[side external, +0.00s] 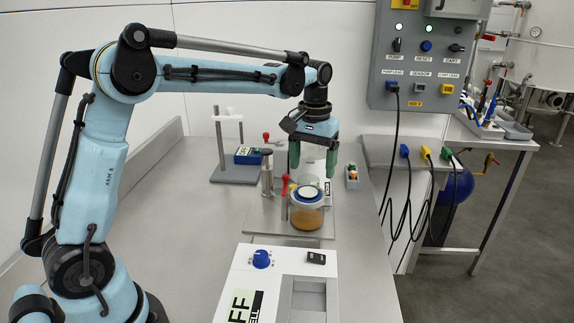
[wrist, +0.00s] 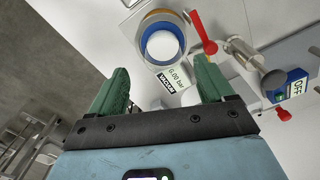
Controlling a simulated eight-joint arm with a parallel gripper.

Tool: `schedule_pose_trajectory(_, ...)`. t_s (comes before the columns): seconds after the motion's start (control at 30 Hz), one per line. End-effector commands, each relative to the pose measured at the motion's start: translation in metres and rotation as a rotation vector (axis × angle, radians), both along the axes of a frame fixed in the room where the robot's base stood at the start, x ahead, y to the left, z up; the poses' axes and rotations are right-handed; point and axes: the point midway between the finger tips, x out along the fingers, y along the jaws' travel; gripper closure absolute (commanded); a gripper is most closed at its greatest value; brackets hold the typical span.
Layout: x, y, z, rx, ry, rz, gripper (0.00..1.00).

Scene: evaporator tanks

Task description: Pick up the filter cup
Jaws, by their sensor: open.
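A clear vessel (side external: 306,218) with amber contents stands on a grey plate, with a blue ring and white disc at its top. The wrist view shows the blue ring (wrist: 144,56) and white disc (wrist: 162,45) from above. I take this top part to be the filter cup, but cannot tell exactly where the cup ends and the vessel begins. My gripper (side external: 312,172) is open and points down just above the vessel's top. In the wrist view, its green fingers (wrist: 163,68) are apart with nothing gripped between them; the ring lies just beyond their tips.
A red handle (wrist: 203,33) sits close beside the ring. A metal post (side external: 267,172) stands left of the vessel. A stand with a blue box (side external: 247,156) is behind, and a white machine (side external: 272,285) is in front. Bare bench lies to the left.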

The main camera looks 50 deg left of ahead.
Motion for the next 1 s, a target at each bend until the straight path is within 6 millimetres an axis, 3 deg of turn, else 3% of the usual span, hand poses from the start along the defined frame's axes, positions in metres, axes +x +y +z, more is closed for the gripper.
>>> schedule_pose_trajectory(0.4,-0.007,0.003,-0.045,-0.001,0.0,0.0,0.19)
schedule_pose_trajectory(0.73,-0.007,0.003,-0.052,-0.001,-0.002,-0.001,0.19)
schedule_pose_trajectory(1.0,-0.007,0.003,-0.051,-0.001,0.0,-0.001,0.59)
